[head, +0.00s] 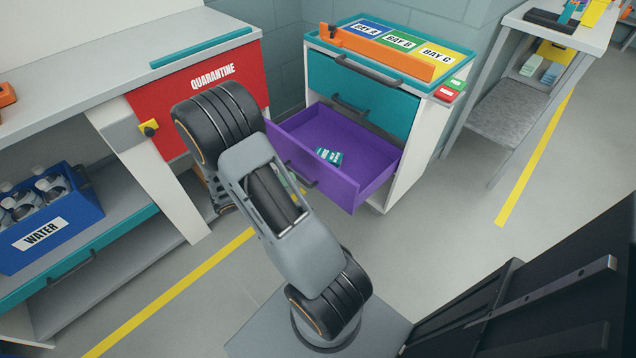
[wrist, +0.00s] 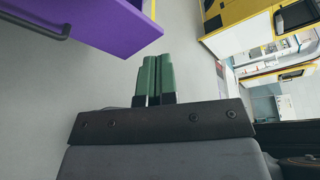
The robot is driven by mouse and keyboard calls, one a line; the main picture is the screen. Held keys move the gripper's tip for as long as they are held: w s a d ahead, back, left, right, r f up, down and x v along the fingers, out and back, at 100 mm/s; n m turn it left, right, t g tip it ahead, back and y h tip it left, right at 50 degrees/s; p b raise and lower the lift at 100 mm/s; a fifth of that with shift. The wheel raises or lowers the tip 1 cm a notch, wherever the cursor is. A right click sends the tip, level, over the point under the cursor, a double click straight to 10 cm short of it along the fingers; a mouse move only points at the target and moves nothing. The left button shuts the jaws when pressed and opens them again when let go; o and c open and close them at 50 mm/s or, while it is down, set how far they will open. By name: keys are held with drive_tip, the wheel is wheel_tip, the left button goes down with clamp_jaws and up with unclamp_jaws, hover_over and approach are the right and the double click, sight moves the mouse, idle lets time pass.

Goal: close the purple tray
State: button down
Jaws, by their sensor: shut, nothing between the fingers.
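The purple tray (head: 350,150) is the bottom drawer of a white and teal cabinet. It is pulled out, and a small teal packet (head: 328,156) lies inside. Its dark handle (head: 300,176) is on the front face, partly behind my arm in the head view. In the wrist view the tray's purple underside or face (wrist: 105,22) shows at the upper left, with part of a dark handle. My gripper (wrist: 153,78) has its green fingers together and empty, below and right of the tray, apart from it.
A red QUARANTINE door (head: 205,95) and a bench stand left of the cabinet. A blue WATER crate (head: 45,225) with bottles sits on the bench's lower shelf. An orange bar lies on the cabinet's top. The floor right of the cabinet is clear.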

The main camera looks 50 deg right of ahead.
wheel_tip(320, 180, down, 10)
drive_tip(key=w+d+n+t+h+b, duration=0.2)
drive_tip(key=w+n+t+h+b, duration=0.1)
drive_tip(key=n, duration=0.5)
drive_tip(key=n+b, duration=0.1)
drive_tip(key=b, duration=0.2)
approach(324, 165)
drive_tip(key=shift+t, duration=0.3)
drive_tip(key=d, duration=0.5)
drive_tip(key=shift+s+d+f, duration=0.15)
drive_tip(key=shift+s+d, duration=0.15)
drive_tip(key=shift+d, duration=0.9)
drive_tip(key=shift+a, duration=0.1)
